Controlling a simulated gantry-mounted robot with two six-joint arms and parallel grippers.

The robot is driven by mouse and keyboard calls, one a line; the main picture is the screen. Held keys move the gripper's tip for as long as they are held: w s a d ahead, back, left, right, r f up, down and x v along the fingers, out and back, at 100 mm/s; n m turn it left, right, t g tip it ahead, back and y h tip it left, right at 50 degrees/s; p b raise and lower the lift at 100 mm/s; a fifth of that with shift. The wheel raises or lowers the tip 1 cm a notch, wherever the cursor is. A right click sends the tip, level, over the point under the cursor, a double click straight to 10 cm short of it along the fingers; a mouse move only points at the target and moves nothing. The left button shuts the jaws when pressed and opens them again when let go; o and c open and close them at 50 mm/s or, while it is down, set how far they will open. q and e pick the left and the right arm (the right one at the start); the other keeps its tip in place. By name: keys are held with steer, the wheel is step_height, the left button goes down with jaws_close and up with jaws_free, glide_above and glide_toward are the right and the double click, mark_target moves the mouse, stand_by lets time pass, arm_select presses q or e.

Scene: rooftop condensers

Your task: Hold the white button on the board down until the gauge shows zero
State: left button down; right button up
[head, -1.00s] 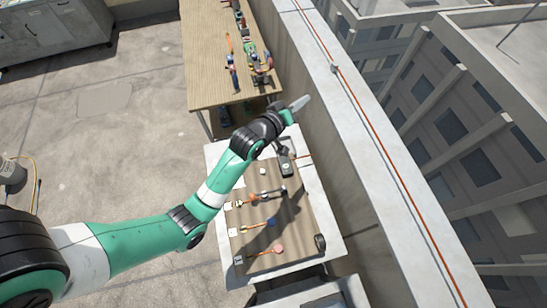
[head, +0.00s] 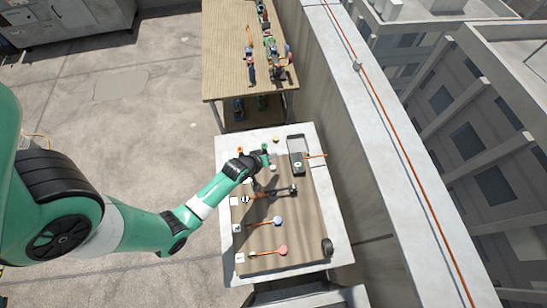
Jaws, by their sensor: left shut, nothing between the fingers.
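The board (head: 262,234) is a brown panel on a white-topped table, with several levers on it. A small white button (head: 273,168) shows on the upper part of the board, just below and right of my left gripper's fingers. My left gripper (head: 265,151) is shut and empty, above the board's upper end. I cannot tell any contact with the button. A dark device (head: 297,164) with a small round pale face lies right of the gripper. It may be the gauge, but its reading is too small to make out. My right gripper is out of view.
A wooden table (head: 228,78) with tools stands beyond. A parapet (head: 385,150) runs along the right. Open floor lies left.

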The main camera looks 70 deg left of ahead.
arm_select(q)
steer(key=shift+f, duration=0.1)
steer(key=b, duration=0.7)
glide_above(273, 168)
steer(key=f, duration=0.7)
steer(key=shift+s+d+f, duration=0.1)
steer(key=shift+s+d, duration=0.1)
steer(key=shift+s, duration=0.2)
steer(key=shift+f+b, duration=0.7)
steer(key=shift+f, duration=0.1)
steer(key=shift+f, duration=0.3)
stand_by(0.3)
steer(key=shift+f+b, duration=0.55)
steer(key=shift+b, duration=0.15)
stand_by(0.4)
stand_by(2.8)
steer(key=shift+r+p, duration=1)
